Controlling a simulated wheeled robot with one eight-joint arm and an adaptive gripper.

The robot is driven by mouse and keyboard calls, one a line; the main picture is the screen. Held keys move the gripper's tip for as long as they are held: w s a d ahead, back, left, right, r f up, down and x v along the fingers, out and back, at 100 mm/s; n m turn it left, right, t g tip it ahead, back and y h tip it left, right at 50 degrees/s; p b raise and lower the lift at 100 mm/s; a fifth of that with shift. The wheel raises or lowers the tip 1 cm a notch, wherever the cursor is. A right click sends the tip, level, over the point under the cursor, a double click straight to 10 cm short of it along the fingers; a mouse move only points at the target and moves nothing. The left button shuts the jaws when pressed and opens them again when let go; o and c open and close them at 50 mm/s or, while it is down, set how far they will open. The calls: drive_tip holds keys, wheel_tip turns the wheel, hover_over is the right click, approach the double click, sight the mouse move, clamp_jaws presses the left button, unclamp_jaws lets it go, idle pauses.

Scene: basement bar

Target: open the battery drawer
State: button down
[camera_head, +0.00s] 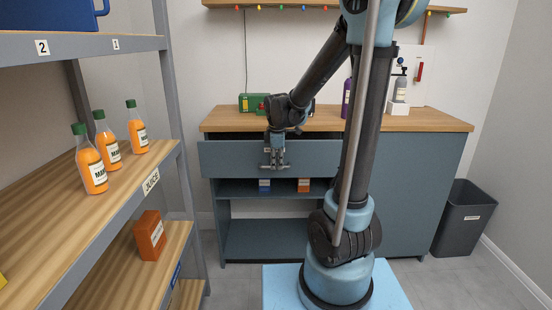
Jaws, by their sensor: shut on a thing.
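The drawer (232,158) is a wide blue-grey front under the wooden counter top (425,119). It stands pulled out somewhat, with a dark gap showing above its front at both sides. My gripper (274,164) points down in front of the drawer's middle, shut on the drawer handle (274,167). The gripper hides part of the handle and of the drawer front. The inside of the drawer is too dark to make out. No label on the drawer is readable.
A shelf rack (171,90) with several orange bottles stands close on the left. A green box (250,103) and a purple bottle (346,98) are on the counter. Small boxes sit on the shelf below the drawer. A dark bin (463,218) stands right of the cabinet.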

drive_tip(key=s, duration=1.1)
drive_tip(key=shift+s+a, duration=0.2)
drive_tip(key=c, duration=1.7)
unclamp_jaws()
drive_tip(key=shift+r, duration=0.2)
drive_tip(key=shift+s+r, duration=0.35)
drive_tip(key=shift+r, duration=1.55)
drive_tip(key=shift+s+r, duration=0.4)
drive_tip(key=shift+r, duration=1.5)
drive_tip(key=shift+s+r, duration=0.35)
drive_tip(key=shift+r, duration=1.55)
